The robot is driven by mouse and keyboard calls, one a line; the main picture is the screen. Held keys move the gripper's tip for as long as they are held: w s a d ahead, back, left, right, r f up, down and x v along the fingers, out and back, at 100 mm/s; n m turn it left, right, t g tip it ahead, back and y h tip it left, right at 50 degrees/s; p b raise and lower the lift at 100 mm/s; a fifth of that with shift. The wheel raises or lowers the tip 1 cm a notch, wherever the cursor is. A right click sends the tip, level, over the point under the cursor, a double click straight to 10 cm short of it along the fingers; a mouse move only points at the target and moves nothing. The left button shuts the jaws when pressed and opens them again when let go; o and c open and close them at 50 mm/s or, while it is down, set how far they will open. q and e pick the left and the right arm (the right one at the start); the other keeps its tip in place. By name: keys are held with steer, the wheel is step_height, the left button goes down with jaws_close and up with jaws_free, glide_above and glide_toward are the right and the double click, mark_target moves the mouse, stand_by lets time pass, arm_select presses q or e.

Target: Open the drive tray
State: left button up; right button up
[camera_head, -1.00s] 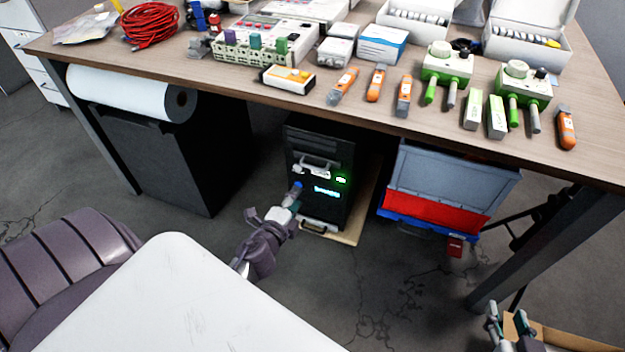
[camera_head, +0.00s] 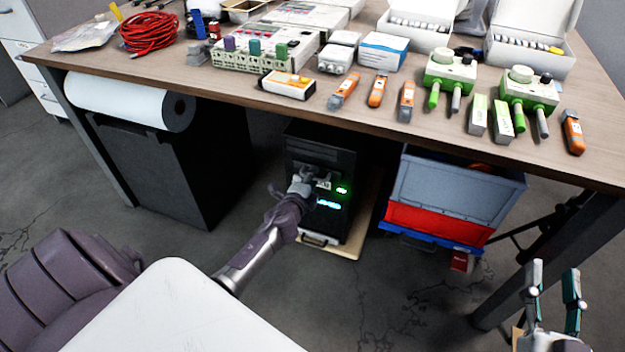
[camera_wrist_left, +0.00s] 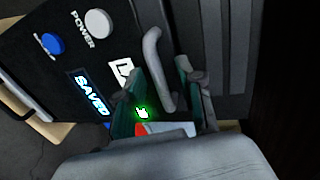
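The black computer unit (camera_head: 322,153) stands under the table on a wooden board. Its front carries a grey bar handle (camera_wrist_left: 153,62), which I take to be the drive tray's, beside a small white label. A lit display (camera_wrist_left: 92,92) reads "SAVED", and a green light (camera_wrist_left: 142,112) glows near the handle. My left gripper (camera_wrist_left: 160,85) is open at the handle, one finger on each side of its end; I cannot tell whether they touch it. In the head view my left gripper (camera_head: 302,186) partly hides the handle. My right gripper (camera_head: 556,285) is open and empty at the lower right.
A white power button (camera_wrist_left: 98,22) and a blue button (camera_wrist_left: 52,44) sit on the unit's front. A dark bin (camera_head: 165,165) stands left of the unit, and a grey-and-red crate (camera_head: 445,190) stands right. The table (camera_head: 200,85) overhangs the unit.

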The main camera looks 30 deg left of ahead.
arm_select(q)
steer(key=shift+w, duration=0.15)
arm_select(e)
steer(key=shift+r, duration=0.2)
arm_select(q)
jaws_close()
